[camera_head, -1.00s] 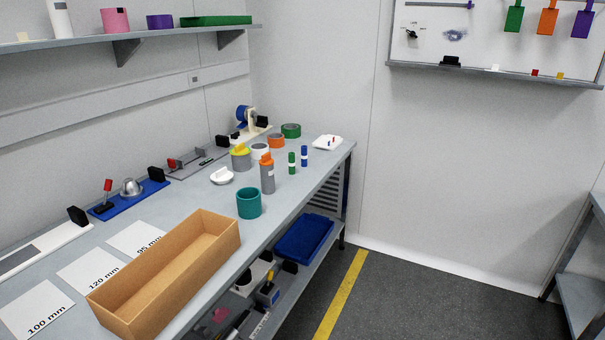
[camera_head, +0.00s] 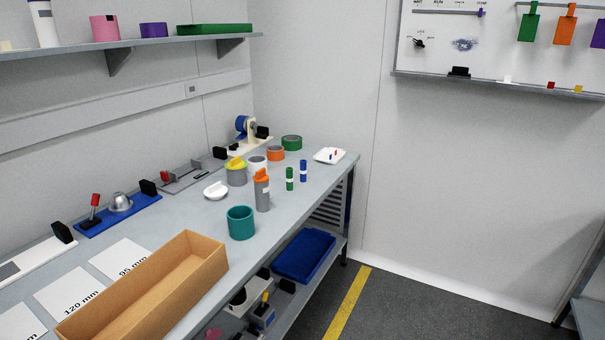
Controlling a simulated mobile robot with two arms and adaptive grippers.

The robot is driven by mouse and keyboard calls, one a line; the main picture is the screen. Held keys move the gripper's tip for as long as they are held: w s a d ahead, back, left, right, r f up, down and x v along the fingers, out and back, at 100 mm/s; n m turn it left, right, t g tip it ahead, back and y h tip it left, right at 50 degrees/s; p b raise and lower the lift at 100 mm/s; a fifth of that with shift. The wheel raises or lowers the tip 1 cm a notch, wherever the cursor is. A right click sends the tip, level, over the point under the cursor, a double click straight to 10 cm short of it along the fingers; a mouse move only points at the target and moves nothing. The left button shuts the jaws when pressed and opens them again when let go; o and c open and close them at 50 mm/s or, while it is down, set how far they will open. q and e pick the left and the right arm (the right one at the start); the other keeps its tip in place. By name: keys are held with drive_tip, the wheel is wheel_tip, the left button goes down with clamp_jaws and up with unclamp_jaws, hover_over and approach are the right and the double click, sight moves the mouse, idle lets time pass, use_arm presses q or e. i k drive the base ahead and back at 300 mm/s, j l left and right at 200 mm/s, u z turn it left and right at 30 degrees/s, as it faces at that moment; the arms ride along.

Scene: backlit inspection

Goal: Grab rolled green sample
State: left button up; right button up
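Several green things are in the head view, and I cannot tell for sure which is the rolled sample. A green ring-shaped roll (camera_head: 292,142) lies at the far end of the bench, behind an orange roll (camera_head: 276,153). A teal open cylinder (camera_head: 241,222) stands upright near the bench's front edge, beyond the cardboard box. A slim green cylinder with a white band (camera_head: 289,179) stands beside a similar blue one (camera_head: 303,171). Neither of my grippers is in view.
The bench (camera_head: 275,218) runs along the left wall. A brown open box (camera_head: 222,263) sits at its near end. A bottle with an orange cap (camera_head: 262,193) stands beyond the teal cylinder. A blue bin (camera_head: 304,255) is on the lower shelf. Floor (camera_head: 430,310) right of the bench is clear.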

sight(289, 170)
drive_tip(key=i+l, duration=0.25)
drive_tip(key=i, duration=0.2)
drive_tip(key=i+l+z, duration=0.1)
drive_tip(key=i+l, duration=0.2)
drive_tip(key=i, duration=0.1)
